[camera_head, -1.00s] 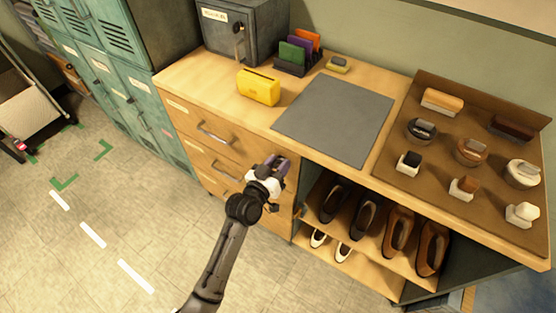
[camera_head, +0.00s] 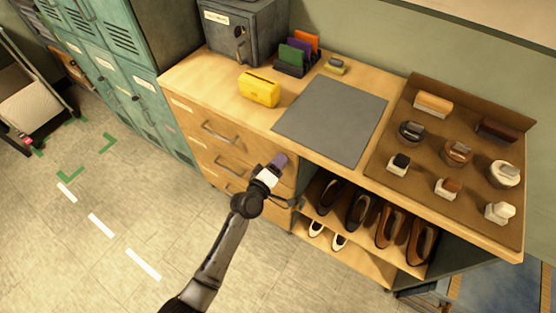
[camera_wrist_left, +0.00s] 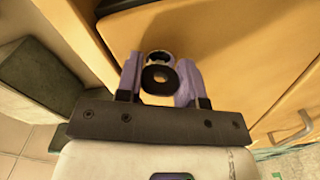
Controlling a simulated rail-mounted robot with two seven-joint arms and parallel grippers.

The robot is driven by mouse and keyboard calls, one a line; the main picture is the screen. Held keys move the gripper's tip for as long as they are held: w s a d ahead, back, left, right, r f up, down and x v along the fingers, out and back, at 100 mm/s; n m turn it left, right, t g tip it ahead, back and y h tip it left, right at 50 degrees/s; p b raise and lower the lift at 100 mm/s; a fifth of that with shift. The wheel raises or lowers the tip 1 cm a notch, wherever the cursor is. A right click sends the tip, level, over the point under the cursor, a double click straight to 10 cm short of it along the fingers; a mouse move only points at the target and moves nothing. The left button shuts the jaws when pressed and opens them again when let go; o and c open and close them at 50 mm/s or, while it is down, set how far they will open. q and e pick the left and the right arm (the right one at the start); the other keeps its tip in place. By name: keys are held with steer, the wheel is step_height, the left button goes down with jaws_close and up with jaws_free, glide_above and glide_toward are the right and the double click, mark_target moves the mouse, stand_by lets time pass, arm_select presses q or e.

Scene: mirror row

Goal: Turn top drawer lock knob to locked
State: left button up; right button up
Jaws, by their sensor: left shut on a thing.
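The wooden drawer unit (camera_head: 196,122) has its top drawer handle (camera_head: 220,133) at the front left. My left gripper (camera_head: 281,160) is at the right end of the drawer front, just below the counter edge. In the left wrist view the purple fingers (camera_wrist_left: 161,80) are shut on a dark round lock knob (camera_wrist_left: 157,77) with a hole in its middle, close against the wooden front. In the head view the gripper hides the knob, and I cannot read its lock setting. My right gripper is not in view.
A yellow box (camera_head: 259,88), a grey mat (camera_head: 331,121) and a brown tray (camera_head: 418,105) of brushes and tins sit on the counter. Shoes (camera_head: 358,212) fill the shelves right of my arm. Floor to the left is open.

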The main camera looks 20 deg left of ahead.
arm_select(q)
steer(key=n, duration=0.3)
steer(key=shift+n+p, duration=0.3)
steer(key=shift+p, duration=0.05)
steer(key=shift+n, duration=0.5)
steer(key=o, duration=0.9)
steer(key=shift+o, duration=0.2)
steer(key=shift+s, duration=0.1)
steer(key=s+a, duration=0.2)
steer(key=s, duration=1.1)
steer(key=shift+s+a+p, duration=0.2)
steer(key=shift+a+p, duration=0.15)
steer(key=shift+p, duration=0.05)
